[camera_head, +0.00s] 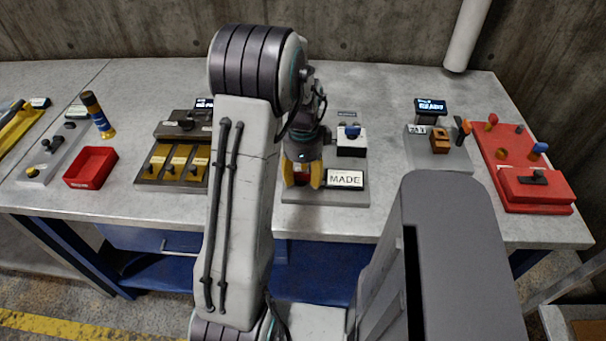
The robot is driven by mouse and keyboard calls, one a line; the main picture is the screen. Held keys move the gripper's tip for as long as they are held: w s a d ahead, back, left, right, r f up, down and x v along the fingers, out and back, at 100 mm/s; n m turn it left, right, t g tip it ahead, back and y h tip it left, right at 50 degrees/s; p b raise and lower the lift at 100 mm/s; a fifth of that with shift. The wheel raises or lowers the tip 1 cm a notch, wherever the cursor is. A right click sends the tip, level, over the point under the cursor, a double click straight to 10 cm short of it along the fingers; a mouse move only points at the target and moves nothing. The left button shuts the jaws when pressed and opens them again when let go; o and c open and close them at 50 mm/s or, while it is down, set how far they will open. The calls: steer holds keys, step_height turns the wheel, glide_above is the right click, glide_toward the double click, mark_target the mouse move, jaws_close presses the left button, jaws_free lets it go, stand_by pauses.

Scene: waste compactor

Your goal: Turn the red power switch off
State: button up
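My gripper (302,178), with yellow fingers, points down over the left part of a grey panel (330,198) in the middle of the table. Its fingers are apart. A small dark red patch (300,177) shows between them; it may be the red power switch, but the fingers hide most of it. I cannot tell whether they touch it or which way a switch is set. Beside the gripper, a sign reading MADE (345,178) lies on the same panel, with a blue knob (352,131) on a white box behind it.
Left stand a panel with yellow switches (172,168), a red tray (91,168) and a yellow-and-dark cylinder (98,115). Right are a grey panel with an orange block (439,141) and a red board (509,158) bearing knobs and a red box. Bare table separates the panels.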

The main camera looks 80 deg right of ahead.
mark_target(303, 174)
steer(key=shift+r, duration=0.1)
step_height(303, 174, up, 12)
stand_by(0.8)
stand_by(0.7)
